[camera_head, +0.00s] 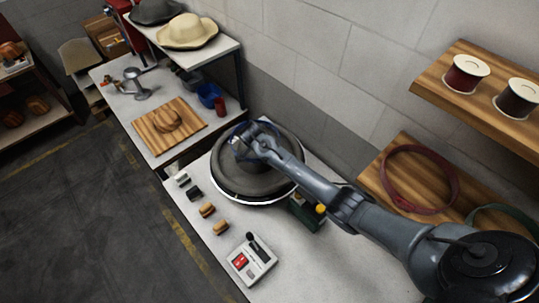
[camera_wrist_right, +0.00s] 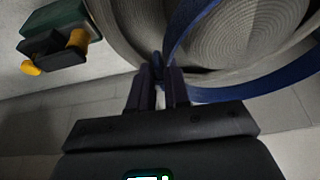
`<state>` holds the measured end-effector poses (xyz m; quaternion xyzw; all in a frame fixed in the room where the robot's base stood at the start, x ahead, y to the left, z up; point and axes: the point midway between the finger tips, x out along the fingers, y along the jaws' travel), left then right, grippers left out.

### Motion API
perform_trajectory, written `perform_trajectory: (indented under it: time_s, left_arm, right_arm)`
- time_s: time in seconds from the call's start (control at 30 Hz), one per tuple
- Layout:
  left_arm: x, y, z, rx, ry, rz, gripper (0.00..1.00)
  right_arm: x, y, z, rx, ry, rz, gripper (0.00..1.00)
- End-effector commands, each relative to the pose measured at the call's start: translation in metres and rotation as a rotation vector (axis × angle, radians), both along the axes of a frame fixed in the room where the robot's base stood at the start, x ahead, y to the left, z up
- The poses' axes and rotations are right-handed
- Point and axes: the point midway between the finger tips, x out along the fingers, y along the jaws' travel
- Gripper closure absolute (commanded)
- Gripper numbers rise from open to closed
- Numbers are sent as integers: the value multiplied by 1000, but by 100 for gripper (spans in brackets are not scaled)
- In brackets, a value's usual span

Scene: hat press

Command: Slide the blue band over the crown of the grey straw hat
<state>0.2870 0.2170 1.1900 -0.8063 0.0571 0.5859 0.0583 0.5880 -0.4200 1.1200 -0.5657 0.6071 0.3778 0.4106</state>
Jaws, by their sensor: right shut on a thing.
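The grey straw hat (camera_head: 228,178) sits crown up on the round press on the white bench. Its ringed weave (camera_wrist_right: 250,35) fills the upper right of the right wrist view. My right gripper (camera_head: 243,146) is over the hat and shut on the blue band (camera_wrist_right: 262,86). In the right wrist view its fingertips (camera_wrist_right: 158,72) pinch one side of the band, and the loop spreads over the hat's crown. I cannot tell whether the band is above the crown or around it. In the head view my arm hides much of the crown. My left gripper is not in view.
A dark green box with a yellow knob (camera_head: 307,211) stands beside the hat. A control box (camera_head: 252,259) and several small blocks (camera_head: 207,210) are on the front bench. A shelf with a red band (camera_head: 388,186) is right. The wall is close behind.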

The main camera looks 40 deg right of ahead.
Motion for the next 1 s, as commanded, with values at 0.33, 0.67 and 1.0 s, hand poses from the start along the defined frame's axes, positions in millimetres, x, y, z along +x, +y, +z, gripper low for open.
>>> perform_trajectory:
  time_s: [0.33,0.67,1.0]
  left_arm:
    - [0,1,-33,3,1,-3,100]
    - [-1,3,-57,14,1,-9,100]
    - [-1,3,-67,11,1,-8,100]
  right_arm:
    - [0,0,-32,0,0,1,100]
    - [0,0,-56,0,0,1,100]
    - [0,0,-78,0,1,1,100]
